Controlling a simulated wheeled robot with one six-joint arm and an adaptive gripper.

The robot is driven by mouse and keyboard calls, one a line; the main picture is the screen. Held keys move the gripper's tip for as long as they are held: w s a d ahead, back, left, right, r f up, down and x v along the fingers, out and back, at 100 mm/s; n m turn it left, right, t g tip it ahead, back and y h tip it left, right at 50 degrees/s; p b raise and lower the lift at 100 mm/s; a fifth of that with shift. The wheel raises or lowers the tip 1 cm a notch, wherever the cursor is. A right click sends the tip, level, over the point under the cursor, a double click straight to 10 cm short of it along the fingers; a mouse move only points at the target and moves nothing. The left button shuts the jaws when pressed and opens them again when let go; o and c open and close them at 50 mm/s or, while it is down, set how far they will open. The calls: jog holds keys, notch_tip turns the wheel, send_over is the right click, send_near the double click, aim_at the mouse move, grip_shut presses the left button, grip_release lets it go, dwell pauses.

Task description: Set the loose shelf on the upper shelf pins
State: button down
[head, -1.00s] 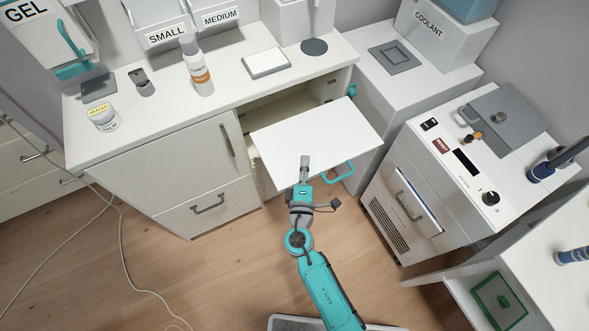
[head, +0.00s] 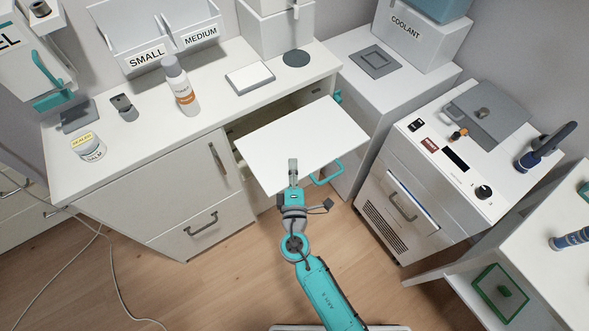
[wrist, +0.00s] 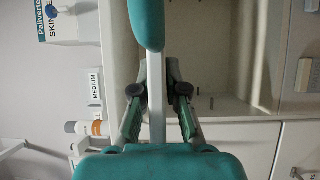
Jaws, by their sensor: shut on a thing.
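The loose shelf (head: 285,142) is a flat white board, held roughly level in front of the open cabinet (head: 232,123), with its far edge at the opening under the countertop. My gripper (head: 292,172) is shut on the middle of its near edge. In the wrist view the shelf (wrist: 157,122) shows edge-on as a pale strip between the fingers of my gripper (wrist: 157,88). The cabinet's pale interior (wrist: 205,55) shows beyond. The shelf covers much of the opening in the head view.
A teal handle (head: 328,172) sits close to the shelf's right side and looms near it in the wrist view (wrist: 147,22). A closed door and drawer (head: 200,222) are left of the opening. A bottle (head: 180,88) stands on the countertop.

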aim_at(252, 149)
jog(key=w+a, duration=0.6)
jog(key=w, duration=0.4)
jog(key=w+a, duration=0.7)
jog(key=w, duration=0.3)
jog(key=shift+a, duration=0.25)
dwell(1.5)
jog(key=shift+r, duration=0.1)
jog(key=shift+f, duration=1)
dwell(1.3)
jog(key=c, duration=1.1)
grip_release()
jog(key=shift+c, duration=0.2)
jog(key=shift+f, duration=0.1)
jog(key=shift+s, duration=0.15)
jog(key=s, duration=1.1)
jog(key=shift+s+d, duration=0.3)
jog(key=shift+s, duration=0.05)
jog(key=shift+f, duration=0.1)
